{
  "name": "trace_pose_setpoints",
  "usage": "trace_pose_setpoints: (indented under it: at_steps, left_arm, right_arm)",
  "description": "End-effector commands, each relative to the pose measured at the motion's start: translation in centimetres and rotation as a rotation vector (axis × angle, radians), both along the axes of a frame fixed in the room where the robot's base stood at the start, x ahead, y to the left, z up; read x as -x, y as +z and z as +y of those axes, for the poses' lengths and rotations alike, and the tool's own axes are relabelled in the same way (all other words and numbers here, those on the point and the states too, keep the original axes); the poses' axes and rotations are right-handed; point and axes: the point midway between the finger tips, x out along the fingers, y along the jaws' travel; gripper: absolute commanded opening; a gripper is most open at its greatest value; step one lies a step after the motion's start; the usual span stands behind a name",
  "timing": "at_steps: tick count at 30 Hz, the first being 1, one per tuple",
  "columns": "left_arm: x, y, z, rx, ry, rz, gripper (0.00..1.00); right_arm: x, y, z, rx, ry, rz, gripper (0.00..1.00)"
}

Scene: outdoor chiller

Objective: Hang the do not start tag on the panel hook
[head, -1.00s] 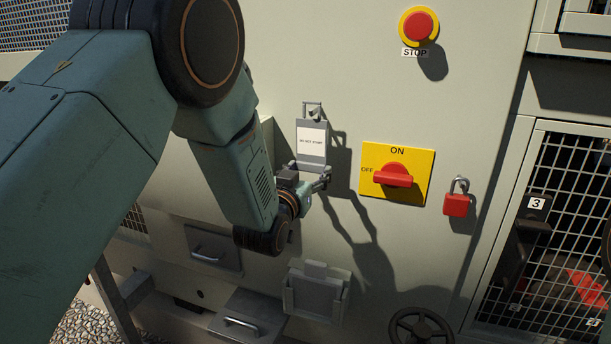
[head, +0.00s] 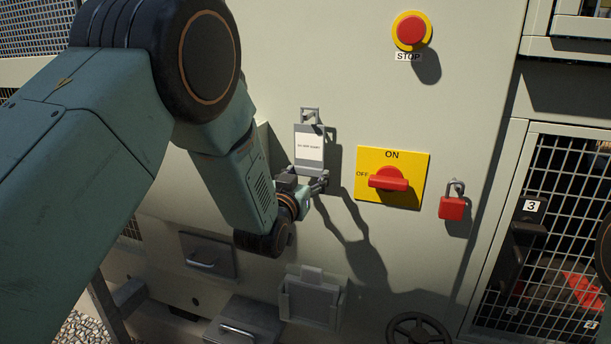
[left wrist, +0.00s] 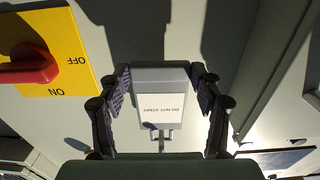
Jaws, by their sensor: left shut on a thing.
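The do not start tag (head: 310,148) is a grey plate with a white label and a wire loop at its top. My left gripper (head: 308,180) is shut on its lower part and holds it upright in front of the panel (head: 330,60). In the left wrist view the tag (left wrist: 161,88) sits between the two dark fingers of the gripper (left wrist: 161,82), its loop pointing down in the picture. The loop is at or close to the hook (head: 311,116); I cannot tell whether it is around the hook. My right gripper is not in view.
A yellow switch plate (head: 412,160) with a red handle is right of the tag, turned toward OFF. A red padlock (head: 452,208) hangs farther right, and a red stop button (head: 411,29) is above. A grey holder (head: 310,302) is below.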

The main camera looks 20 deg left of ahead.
Motion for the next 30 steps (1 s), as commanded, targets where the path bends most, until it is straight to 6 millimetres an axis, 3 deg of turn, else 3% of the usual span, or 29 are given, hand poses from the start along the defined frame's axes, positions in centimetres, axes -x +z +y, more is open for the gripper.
trace_pose_setpoints:
  at_steps: [9,10,19,26,30]
  left_arm:
    - [0.06,-0.47,-0.05,0.0,0.0,0.0,0.02]
    - [0.06,-0.46,-0.05,0.0,0.0,0.0,0.66]
    - [0.06,-0.45,-0.06,0.0,0.0,0.0,0.91]
    - [0.06,-0.46,-0.05,0.0,0.0,0.0,0.91]
    - [0.07,-0.48,-0.05,0.0,0.0,0.001,1.0]
  right_arm:
    - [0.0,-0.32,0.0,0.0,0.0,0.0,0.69]
    - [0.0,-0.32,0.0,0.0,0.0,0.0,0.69]
    - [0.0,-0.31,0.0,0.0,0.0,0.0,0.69]
    - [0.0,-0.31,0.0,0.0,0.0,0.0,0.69]
    - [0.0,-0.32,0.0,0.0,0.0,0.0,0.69]
